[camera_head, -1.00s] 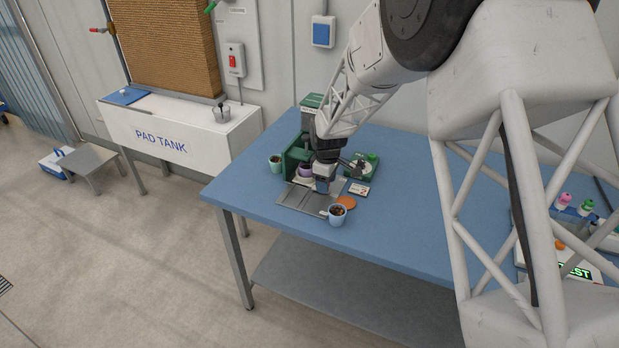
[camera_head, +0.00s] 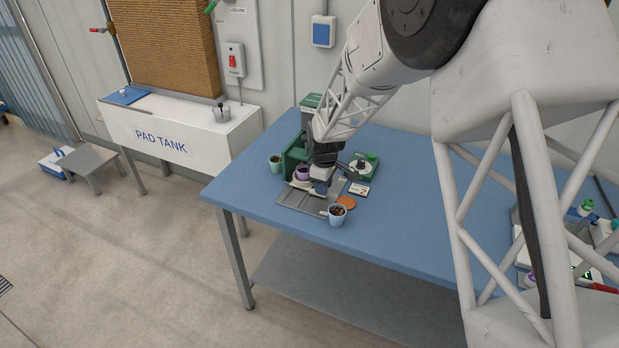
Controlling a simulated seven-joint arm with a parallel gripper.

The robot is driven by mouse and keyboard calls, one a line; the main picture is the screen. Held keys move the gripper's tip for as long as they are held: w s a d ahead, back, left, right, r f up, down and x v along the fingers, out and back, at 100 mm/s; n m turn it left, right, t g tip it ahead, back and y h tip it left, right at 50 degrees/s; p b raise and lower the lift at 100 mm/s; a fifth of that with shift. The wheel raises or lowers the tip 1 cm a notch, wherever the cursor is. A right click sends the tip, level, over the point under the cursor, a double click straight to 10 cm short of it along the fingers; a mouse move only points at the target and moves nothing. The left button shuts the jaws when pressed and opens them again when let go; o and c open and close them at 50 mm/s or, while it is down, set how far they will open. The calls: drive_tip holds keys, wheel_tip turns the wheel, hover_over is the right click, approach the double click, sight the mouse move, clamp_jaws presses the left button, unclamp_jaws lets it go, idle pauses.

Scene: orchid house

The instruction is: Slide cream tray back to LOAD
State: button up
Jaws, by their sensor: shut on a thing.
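A small cream tray (camera_head: 297,184) shows beside my gripper on the grey track plate (camera_head: 297,203), in front of a green housing. A purple pot (camera_head: 302,173) stands on it. My gripper (camera_head: 320,191) points down at the tray's right side, low over the plate. It is shut; the arm and its size hide the exact contact, but the tray is the thing at its jaws. No LOAD lettering is readable.
The green housing (camera_head: 292,157) stands behind the plate. A pale pot (camera_head: 275,163) is at its left, and a dark-filled pot (camera_head: 337,215) and an orange disc (camera_head: 346,202) are at the front right. A green device (camera_head: 364,164) and a label card (camera_head: 358,189) lie right.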

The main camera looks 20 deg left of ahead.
drive_tip(key=shift+s, duration=3.25)
drive_tip(key=o, duration=0.7)
drive_tip(key=shift+c, duration=0.2)
drive_tip(key=shift+r, duration=0.15)
wheel_tip(320, 180, up, 7)
